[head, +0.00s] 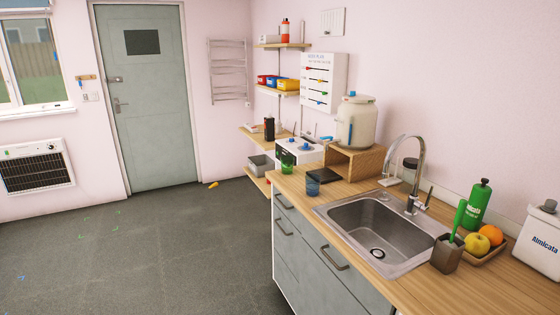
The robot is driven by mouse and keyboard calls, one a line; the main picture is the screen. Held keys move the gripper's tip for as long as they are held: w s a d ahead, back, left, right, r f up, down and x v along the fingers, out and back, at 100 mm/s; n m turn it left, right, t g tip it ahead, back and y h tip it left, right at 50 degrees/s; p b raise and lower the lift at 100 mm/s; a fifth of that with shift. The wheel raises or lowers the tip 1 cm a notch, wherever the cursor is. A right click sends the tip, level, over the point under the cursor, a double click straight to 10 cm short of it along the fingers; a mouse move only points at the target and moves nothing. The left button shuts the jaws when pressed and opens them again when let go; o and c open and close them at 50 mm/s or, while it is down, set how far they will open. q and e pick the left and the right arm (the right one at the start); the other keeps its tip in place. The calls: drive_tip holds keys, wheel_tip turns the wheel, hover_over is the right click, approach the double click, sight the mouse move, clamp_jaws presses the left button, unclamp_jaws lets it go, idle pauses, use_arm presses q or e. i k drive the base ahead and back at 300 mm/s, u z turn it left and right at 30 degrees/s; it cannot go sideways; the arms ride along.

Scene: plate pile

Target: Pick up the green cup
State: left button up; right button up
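A small green cup (287,169) stands upright at the far left corner of the wooden counter (300,187). A blue cup (313,184) stands to its right and nearer to me, apart from it. A dark flat object (323,174) lies on the counter behind the blue cup. Neither of my grippers shows in the head view, so I cannot tell whether they hold anything.
A sink (375,228) with a tall tap is set in the counter. A green bottle (478,204), a fruit tray (488,254) and a brush holder (447,254) stand at the right. Drawers (325,257) front the counter. The grey floor (150,255) at left is mostly clear.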

sight(287, 162)
drive_tip(key=u, duration=0.65)
drive_tip(key=i, duration=1.6)
drive_tip(key=u, duration=0.25)
